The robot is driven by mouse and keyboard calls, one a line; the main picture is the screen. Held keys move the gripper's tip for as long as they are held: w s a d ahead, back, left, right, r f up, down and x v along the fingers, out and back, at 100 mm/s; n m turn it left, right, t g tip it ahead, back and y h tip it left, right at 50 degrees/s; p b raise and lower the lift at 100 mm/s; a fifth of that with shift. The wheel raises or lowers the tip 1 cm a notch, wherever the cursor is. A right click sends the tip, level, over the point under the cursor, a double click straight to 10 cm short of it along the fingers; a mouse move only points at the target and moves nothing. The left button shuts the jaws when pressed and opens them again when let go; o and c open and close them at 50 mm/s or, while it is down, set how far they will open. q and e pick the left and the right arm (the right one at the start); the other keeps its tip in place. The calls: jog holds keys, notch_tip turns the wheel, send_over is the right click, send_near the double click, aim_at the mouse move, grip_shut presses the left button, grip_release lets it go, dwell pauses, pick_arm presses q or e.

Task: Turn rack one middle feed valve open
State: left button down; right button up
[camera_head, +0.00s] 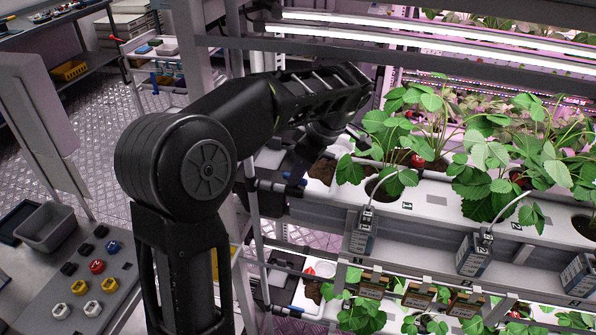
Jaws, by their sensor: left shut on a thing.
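My left arm rises from the bottom and reaches right to the left end of the berry rack. My left gripper (300,168) points down at the end of the middle tier and is shut on a small blue handle (293,178), which looks like the middle feed valve's. The wrist and dark fingers hide most of the valve, so its angle cannot be told. On the tier below, a small red part (310,271) shows at the trough's end, clear of the gripper. My right gripper is not in view.
A white planting trough (430,206) with strawberry plants runs right from the gripper. Small grey boxes (473,254) hang along its front. Rack posts and pipes stand close around the gripper.

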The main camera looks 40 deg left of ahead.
pick_arm(q)
jog(key=shift+w+r+n+p, duration=0.1)
jog(key=shift+r+n+p, duration=0.1)
jog(key=shift+n+p, duration=0.45)
jog(key=shift+f+n+g+p, duration=0.1)
jog(key=shift+n+g+p, duration=0.35)
jog(key=shift+n, duration=0.2)
jog(key=c, duration=1.4)
grip_release()
jog(key=shift+f, duration=0.1)
jog(key=shift+c, duration=0.2)
